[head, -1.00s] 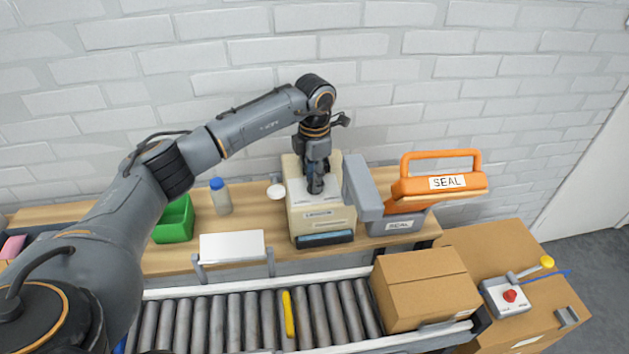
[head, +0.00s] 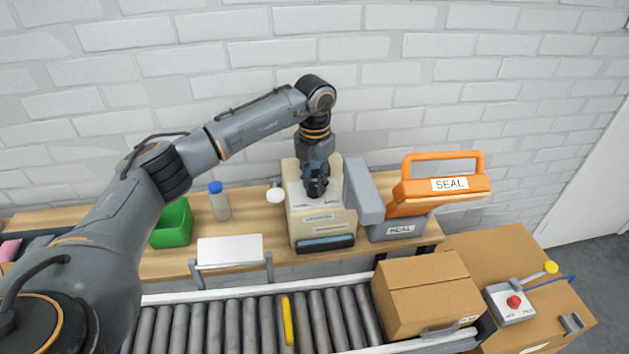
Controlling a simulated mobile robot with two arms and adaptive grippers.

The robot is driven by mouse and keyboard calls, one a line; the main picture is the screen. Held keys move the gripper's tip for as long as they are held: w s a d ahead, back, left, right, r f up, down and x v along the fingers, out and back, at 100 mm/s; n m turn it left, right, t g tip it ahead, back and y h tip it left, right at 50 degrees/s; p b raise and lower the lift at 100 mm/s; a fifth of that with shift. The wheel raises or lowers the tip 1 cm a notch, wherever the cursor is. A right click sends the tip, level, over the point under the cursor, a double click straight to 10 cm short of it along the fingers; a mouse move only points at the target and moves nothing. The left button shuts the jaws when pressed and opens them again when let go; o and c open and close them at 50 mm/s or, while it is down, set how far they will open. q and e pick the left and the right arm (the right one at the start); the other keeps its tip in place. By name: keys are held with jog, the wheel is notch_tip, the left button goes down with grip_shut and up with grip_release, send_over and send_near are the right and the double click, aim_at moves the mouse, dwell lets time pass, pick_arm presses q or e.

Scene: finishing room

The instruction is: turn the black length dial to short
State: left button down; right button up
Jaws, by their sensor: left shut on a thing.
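A beige machine (head: 301,226) with a light top panel and a dark slot at its front stands on the wooden bench. My left gripper (head: 317,188) points down onto its top panel. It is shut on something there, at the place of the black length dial. The dial itself is hidden under the fingers, so its setting cannot be read. My right gripper is not in view.
An orange-handled SEAL device (head: 437,189) stands right of the machine. A blue-capped bottle (head: 220,203) and green bin (head: 172,224) stand left. A roller conveyor (head: 240,325) with a cardboard box (head: 425,292) runs in front. A control box with a red knob (head: 514,301) is at right.

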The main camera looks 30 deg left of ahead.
aim_at(314, 185)
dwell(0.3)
pick_arm(q)
jog(key=c, duration=1.1)
grip_release()
jog(key=shift+o, duration=0.2)
jog(key=shift+r, duration=0.1)
notch_tip(314, 185, up, 12)
